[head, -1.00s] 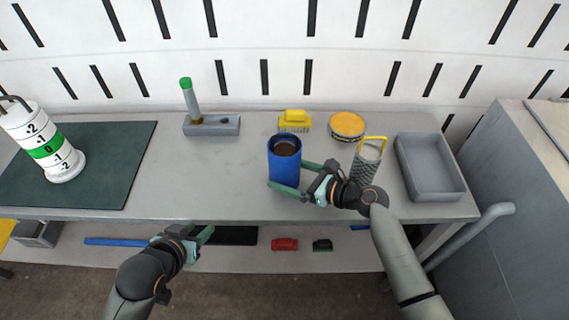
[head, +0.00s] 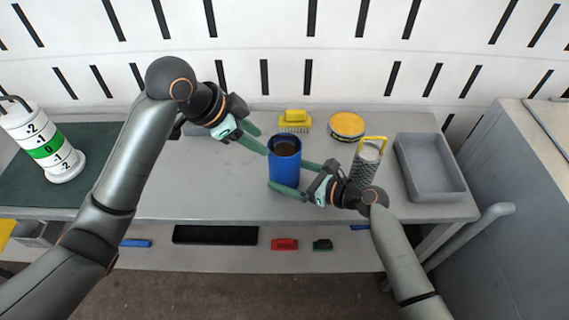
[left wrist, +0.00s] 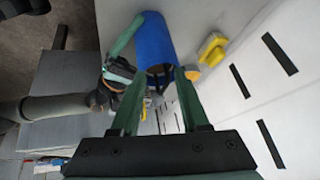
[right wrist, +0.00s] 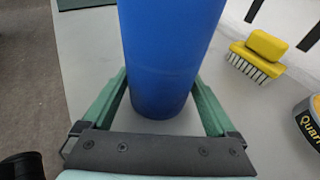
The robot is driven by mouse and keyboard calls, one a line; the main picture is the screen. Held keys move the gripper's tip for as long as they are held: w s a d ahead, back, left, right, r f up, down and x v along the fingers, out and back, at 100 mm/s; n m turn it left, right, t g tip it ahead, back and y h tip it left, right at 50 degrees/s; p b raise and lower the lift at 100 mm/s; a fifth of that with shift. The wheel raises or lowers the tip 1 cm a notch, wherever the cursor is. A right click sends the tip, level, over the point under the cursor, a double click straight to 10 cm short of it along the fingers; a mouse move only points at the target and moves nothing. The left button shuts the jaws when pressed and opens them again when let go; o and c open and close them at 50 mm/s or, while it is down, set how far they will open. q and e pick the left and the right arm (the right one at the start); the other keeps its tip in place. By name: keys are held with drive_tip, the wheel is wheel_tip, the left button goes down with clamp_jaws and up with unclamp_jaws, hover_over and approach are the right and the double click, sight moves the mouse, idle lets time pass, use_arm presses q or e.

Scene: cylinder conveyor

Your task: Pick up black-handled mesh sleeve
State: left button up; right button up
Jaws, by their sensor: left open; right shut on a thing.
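A grey mesh sleeve (head: 366,163) with a yellow handle stands on the table behind my right gripper.
A yellow brush (head: 294,120) and a yellow round tin (head: 347,126) lie at the back. A grey tray (head: 430,190) is at the right. A white cylinder with a green band (head: 45,150) stands on a dark mat (head: 100,150) at the left.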

sight(280, 136)
use_arm(q)
wheel_tip(280, 136, up, 8)
drive_tip(key=m+g, duration=0.1)
drive_tip(key=m, duration=0.3)
drive_tip(key=shift+y, duration=0.4)
drive_tip(key=x, duration=1.2)
drive_tip(key=shift+w+r, duration=0.1)
drive_tip(key=shift+w, duration=0.05)
clamp_jaws()
drive_tip(key=shift+r, duration=0.1)
idle(0.3)
